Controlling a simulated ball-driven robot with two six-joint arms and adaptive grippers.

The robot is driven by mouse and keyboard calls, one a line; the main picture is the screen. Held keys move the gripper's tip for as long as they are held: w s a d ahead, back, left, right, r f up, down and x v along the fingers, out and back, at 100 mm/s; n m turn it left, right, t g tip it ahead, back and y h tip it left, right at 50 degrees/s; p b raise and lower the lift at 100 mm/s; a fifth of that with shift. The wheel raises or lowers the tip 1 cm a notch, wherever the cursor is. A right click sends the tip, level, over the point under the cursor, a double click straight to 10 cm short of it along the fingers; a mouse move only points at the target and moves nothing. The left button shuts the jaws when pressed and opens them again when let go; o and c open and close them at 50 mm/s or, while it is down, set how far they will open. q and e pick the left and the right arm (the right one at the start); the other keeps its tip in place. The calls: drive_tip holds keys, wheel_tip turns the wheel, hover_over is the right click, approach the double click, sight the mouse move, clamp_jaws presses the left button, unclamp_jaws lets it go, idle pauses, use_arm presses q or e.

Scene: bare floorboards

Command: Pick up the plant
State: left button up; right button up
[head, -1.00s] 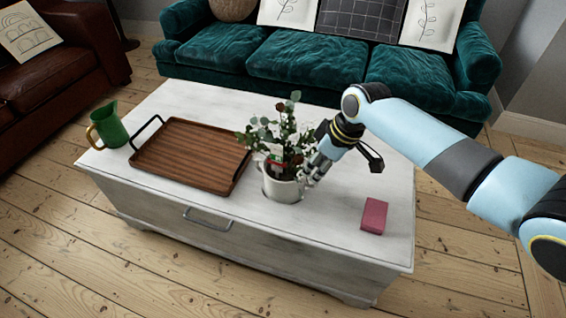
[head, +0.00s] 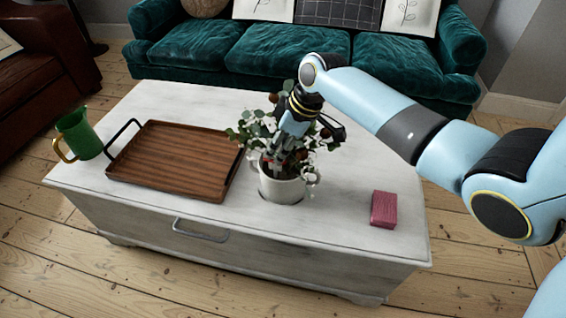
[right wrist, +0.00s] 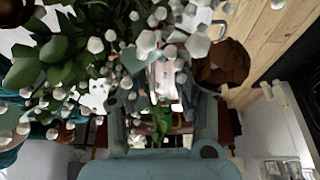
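The plant (head: 258,130) has green leaves and pale flowers and stands upright in a white pot (head: 283,190) with side handles, on the white chest. My right gripper (head: 276,165) is down among the stems, just above the pot's rim. In the right wrist view, leaves and white buds (right wrist: 150,40) crowd around the fingers and hide the fingertips, so I cannot tell whether they are open or shut. My left gripper is not in view.
The white chest (head: 330,225) also holds a brown wooden tray (head: 170,160) left of the plant, a green jug (head: 78,135) at the far left, and a dark pink block (head: 384,209) at right. A teal sofa (head: 290,55) stands behind.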

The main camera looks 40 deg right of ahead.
sight(273, 158)
drive_tip(key=x, duration=0.1)
drive_tip(key=b+x, duration=0.1)
drive_tip(key=x, duration=0.1)
drive_tip(key=d+x, duration=0.1)
drive_tip(key=shift+w+a+f+b, duration=0.15)
drive_tip(key=shift+f+b, duration=0.2)
drive_tip(key=shift+f, duration=0.1)
drive_tip(key=shift+w+a+f, duration=0.1)
drive_tip(key=shift+w+f, duration=0.05)
drive_tip(key=shift+f, duration=0.1)
drive_tip(key=shift+c, duration=0.2)
clamp_jaws()
drive_tip(key=shift+w+r, duration=0.1)
